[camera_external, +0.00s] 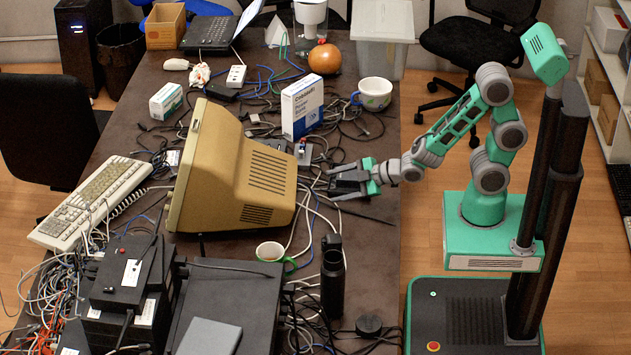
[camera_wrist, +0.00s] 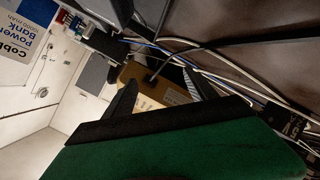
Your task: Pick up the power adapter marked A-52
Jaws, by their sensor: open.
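My gripper (camera_external: 333,183) is open over the right part of the dark table, just right of the beige monitor. In the wrist view its two dark fingers (camera_wrist: 160,76) stand apart, with a tan-brown surface and a dark cable seen between them. No marking A-52 can be read in either view. A black block with a pale label (camera_wrist: 285,122) lies at the right of the wrist view, and a dark block (camera_wrist: 104,42) lies at upper left; I cannot tell whether either is the adapter. A dark adapter-like block (camera_external: 222,92) lies behind the monitor.
The beige monitor (camera_external: 235,170) stands left of my gripper. The power bank box (camera_external: 302,107) stands behind it, also in the wrist view (camera_wrist: 22,42). Loose cables cover much of the table.

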